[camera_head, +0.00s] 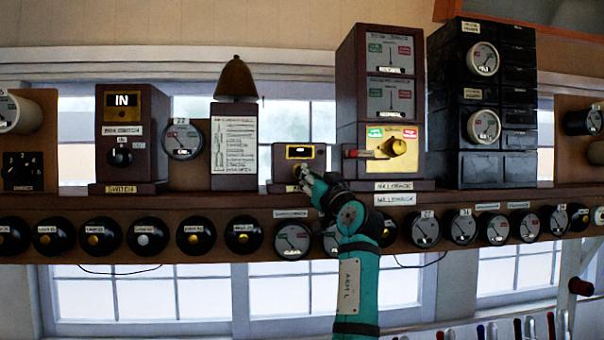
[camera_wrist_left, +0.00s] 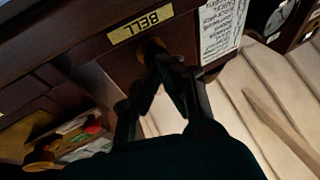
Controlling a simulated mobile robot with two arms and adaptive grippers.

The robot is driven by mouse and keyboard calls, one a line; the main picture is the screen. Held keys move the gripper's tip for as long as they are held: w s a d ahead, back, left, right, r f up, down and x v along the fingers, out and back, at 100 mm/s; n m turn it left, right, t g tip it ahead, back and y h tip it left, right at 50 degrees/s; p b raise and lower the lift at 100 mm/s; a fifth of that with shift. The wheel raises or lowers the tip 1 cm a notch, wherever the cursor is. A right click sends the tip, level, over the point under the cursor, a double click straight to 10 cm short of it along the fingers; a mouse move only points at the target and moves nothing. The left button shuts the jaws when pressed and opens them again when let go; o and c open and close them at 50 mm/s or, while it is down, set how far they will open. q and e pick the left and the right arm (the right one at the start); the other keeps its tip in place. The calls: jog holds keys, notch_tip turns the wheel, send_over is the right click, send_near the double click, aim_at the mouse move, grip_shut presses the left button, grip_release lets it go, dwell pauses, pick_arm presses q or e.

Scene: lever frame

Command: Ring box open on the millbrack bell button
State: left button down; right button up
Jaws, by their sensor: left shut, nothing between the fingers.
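The bell button is a brass knob (camera_wrist_left: 152,47) on a small dark wooden box (camera_head: 282,156) on the shelf. A "BELL" plate (camera_wrist_left: 140,26) sits beside the knob in the left wrist view. My left gripper (camera_head: 302,172) is shut and empty, its fingertips at the box's front face. In the left wrist view its fingers (camera_wrist_left: 170,82) reach up to the knob; I cannot tell whether they touch it. The gripper hides most of the knob in the head view. My right gripper is not in view.
A brass bell (camera_head: 236,79) stands on a tall box with a printed list (camera_head: 234,145) to the left. To the right, a tall dark instrument (camera_head: 345,100) has a brass front with a knob (camera_head: 397,146). A row of round dials and black knobs (camera_head: 197,238) lines the shelf front.

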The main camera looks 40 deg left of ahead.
pick_arm(q)
jog(key=shift+w+a, duration=0.15)
jog(key=shift+d, duration=0.25)
dwell(0.8)
jog(key=shift+a, duration=0.15)
dwell(1.1)
